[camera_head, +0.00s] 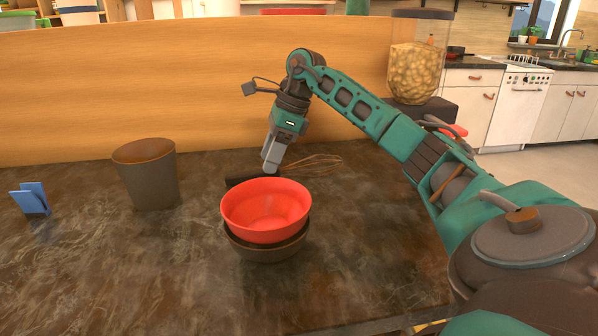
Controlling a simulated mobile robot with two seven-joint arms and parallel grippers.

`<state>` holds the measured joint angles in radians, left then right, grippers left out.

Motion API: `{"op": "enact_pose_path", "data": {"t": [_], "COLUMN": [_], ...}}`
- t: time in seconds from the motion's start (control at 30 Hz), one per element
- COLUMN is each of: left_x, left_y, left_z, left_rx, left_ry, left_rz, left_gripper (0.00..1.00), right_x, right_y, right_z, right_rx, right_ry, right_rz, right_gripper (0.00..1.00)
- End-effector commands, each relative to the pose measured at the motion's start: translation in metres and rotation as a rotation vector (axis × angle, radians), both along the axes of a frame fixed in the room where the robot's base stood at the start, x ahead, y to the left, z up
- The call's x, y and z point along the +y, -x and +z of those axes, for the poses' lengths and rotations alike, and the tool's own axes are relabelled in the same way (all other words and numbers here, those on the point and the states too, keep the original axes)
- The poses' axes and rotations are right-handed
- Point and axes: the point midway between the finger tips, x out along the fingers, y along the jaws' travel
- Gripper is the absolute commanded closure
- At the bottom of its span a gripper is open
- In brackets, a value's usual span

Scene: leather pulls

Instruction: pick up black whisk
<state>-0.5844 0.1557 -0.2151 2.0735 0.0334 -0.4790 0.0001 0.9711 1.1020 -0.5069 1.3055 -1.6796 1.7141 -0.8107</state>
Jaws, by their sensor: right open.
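The black whisk lies on the dark stone-like counter (90,260), behind the stacked bowls. Its dark handle (243,180) points left, and its wire loops (318,162) stretch to the right. The red bowl hides part of the handle's near side. My right gripper (271,167) points down at the whisk, near where the handle runs toward the wires. Its jaws are open. I cannot tell whether the fingertips touch the whisk. My left gripper is out of view.
A red bowl (266,211) sits in a dark bowl (268,250) just in front of the whisk. A grey cup with a brown top (149,180) and a blue object (31,198) stand left. A wooden panel (130,80) rises behind; a filled jar (415,65) is back right.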

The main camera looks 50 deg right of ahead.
Motion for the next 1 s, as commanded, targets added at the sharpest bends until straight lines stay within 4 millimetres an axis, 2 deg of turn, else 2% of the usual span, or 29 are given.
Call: {"op": "enact_pose_path", "data": {"t": [0.03,0.17,0.4,0.9,1.0], "left_x": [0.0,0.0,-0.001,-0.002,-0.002], "left_y": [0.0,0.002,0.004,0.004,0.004], "left_z": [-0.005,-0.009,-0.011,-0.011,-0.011], "left_rx": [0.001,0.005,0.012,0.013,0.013], "left_ry": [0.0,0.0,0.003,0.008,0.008], "left_rz": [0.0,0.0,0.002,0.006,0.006], "left_gripper": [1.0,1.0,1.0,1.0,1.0], "right_x": [0.004,0.008,0.009,0.008,0.008], "right_y": [-0.002,-0.006,-0.007,-0.007,-0.007], "right_z": [-0.012,-0.026,-0.028,-0.028,-0.028], "right_rx": [0.004,0.003,0.001,0.002,0.002], "right_ry": [-0.001,0.0,0.001,0.001,0.001], "right_rz": [0.002,0.001,0.0,0.0,-0.001], "right_gripper": [0.47,0.47,0.47,0.95,1.0]}}
